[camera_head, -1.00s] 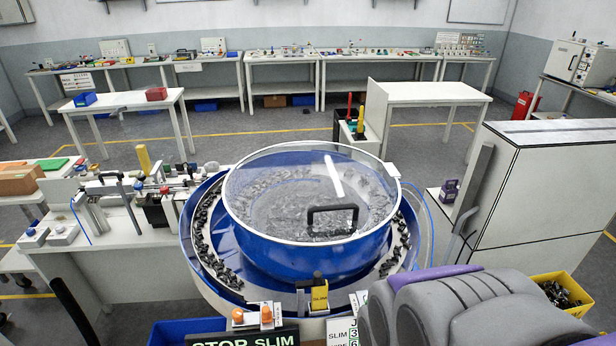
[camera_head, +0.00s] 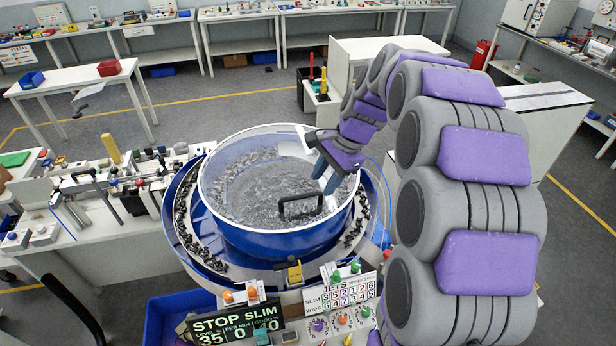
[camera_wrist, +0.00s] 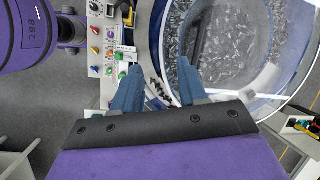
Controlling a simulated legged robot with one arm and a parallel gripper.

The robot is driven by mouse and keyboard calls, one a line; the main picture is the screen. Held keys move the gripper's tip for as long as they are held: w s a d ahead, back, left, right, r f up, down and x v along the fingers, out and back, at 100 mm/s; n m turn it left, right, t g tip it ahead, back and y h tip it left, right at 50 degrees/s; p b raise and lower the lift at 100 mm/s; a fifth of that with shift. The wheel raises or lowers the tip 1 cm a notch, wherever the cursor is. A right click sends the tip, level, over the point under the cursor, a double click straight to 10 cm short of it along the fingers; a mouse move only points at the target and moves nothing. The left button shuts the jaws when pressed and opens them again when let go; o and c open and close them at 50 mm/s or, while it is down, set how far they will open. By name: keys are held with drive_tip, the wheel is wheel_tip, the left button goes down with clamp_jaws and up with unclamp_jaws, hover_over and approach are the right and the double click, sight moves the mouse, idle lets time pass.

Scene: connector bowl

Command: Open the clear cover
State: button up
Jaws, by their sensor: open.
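In the wrist view the handle (camera_wrist: 198,35) is a dark bar beyond the right finger. My gripper (camera_head: 326,178) is at the right part of the bowl, to the right of and a little behind the handle in the head view. In the wrist view its blue fingers (camera_wrist: 160,66) are apart with nothing between them. No contact with the handle shows.
A control panel with colored knobs (camera_head: 340,320) and a black STOP SLIM display (camera_head: 235,328) stand in front of the bowl. A bench with fixtures (camera_head: 110,215) is at left. A white cabinet (camera_head: 545,100) stands behind my arm at right.

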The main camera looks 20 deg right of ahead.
drive_tip(key=w+d+r+m+t+p, duration=0.1)
drive_tip(key=w+d+r+m+p, duration=0.1)
drive_tip(key=w+d+m+p, duration=0.3)
drive_tip(key=n, duration=0.1)
approach(309, 195)
drive_tip(key=x, duration=0.8)
drive_tip(key=shift+w+a, duration=0.2)
drive_tip(key=shift+a, duration=0.2)
clamp_jaws()
